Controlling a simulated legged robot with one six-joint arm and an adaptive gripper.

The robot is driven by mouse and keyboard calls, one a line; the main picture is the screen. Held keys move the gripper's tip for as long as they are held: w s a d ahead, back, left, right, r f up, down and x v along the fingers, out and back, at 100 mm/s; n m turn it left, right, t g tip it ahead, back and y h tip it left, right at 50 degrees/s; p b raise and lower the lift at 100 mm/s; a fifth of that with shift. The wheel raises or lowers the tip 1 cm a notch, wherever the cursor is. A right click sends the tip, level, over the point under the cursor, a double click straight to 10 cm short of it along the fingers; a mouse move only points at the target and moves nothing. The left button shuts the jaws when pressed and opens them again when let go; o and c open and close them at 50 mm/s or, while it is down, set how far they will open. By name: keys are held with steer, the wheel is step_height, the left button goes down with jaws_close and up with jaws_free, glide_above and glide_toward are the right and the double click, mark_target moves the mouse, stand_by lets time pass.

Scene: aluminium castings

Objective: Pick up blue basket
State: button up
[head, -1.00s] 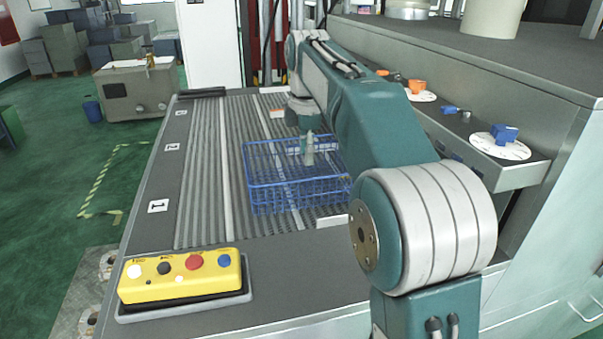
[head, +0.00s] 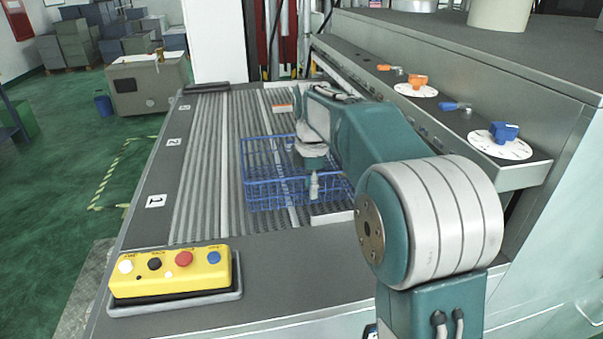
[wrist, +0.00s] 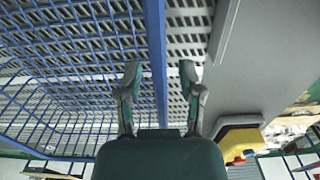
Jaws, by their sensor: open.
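The blue basket (head: 262,190) is a wire-mesh basket standing on the ribbed grey surface in the head view. In the wrist view its mesh (wrist: 70,50) fills the left side, and its blue rim bar (wrist: 157,60) runs between my two fingers. My gripper (head: 314,188) is at the basket's near right part in the head view. In the wrist view my gripper (wrist: 158,75) is open, with one finger on each side of the rim bar. I cannot tell whether either finger touches the bar.
A yellow button box (head: 172,272) sits at the near left edge of the worktop. A metal ledge with a blue knob (head: 504,131) and an orange knob (head: 417,82) runs along the right. The ribbed surface (head: 205,170) left of the basket is clear.

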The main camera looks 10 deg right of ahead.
steer(key=shift+a+f, duration=0.3)
steer(key=shift+f, duration=0.05)
steer(key=shift+a, duration=0.8)
steer(key=shift+c, duration=0.6)
steer(key=c, duration=0.5)
steer(key=shift+d, duration=0.65)
jaws_close()
